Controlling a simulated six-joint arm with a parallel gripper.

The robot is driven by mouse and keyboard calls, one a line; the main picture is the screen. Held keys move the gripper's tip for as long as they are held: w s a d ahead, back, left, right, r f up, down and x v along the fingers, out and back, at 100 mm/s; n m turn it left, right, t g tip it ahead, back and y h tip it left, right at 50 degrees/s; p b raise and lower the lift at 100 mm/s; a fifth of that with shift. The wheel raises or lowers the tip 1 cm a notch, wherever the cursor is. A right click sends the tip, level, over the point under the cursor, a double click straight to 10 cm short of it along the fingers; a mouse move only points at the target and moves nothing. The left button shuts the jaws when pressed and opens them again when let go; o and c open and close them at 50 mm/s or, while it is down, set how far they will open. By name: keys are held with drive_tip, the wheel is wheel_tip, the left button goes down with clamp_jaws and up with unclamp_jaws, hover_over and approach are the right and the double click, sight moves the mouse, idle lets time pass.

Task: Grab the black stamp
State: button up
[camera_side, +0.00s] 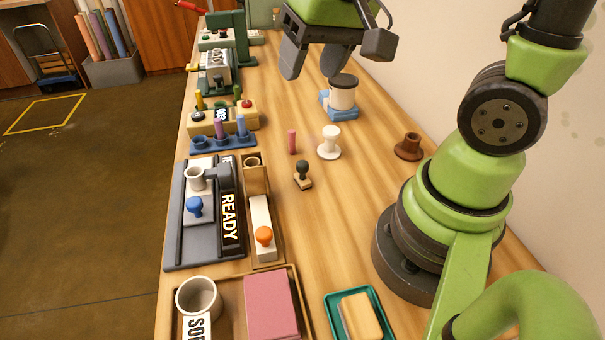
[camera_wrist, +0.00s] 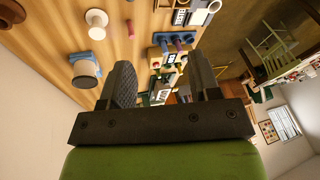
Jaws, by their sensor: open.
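The black stamp (camera_side: 303,174) stands upright on the wooden table in the side view, with a dark round knob on a small light wooden base. I cannot make it out surely in the wrist view. My gripper (camera_side: 313,68) hangs above the table toward the far end, higher and farther back than the stamp. Its two dark fingers are apart with nothing between them, as the wrist view also shows (camera_wrist: 160,72).
A pink cylinder (camera_side: 292,141) and a white stamp-like piece (camera_side: 329,143) stand just behind the stamp. The grey READY station (camera_side: 175,250) and a wooden tray with an orange-knobbed piece (camera_side: 264,237) lie left. A brown piece (camera_side: 409,147) stands right.

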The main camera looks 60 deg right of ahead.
drive_tip(key=w+d+f+g, duration=0.2)
drive_tip(key=w+f+g, duration=0.1)
drive_tip(key=f, duration=0.6)
drive_tip(key=m, duration=0.1)
hover_over(303, 174)
drive_tip(key=shift+g+h, duration=0.3)
drive_tip(key=shift+g, duration=0.1)
drive_tip(key=f, duration=0.9)
drive_tip(key=shift+d+f, duration=0.15)
drive_tip(key=shift+d, duration=0.1)
drive_tip(key=shift+w+d+f, duration=0.1)
drive_tip(key=shift+w+f, duration=0.05)
drive_tip(key=shift+f, duration=1.45)
drive_tip(key=shift+w+d+f, duration=0.1)
drive_tip(key=shift+w+f, duration=0.05)
drive_tip(key=shift+f, duration=1.4)
drive_tip(key=c, duration=1)
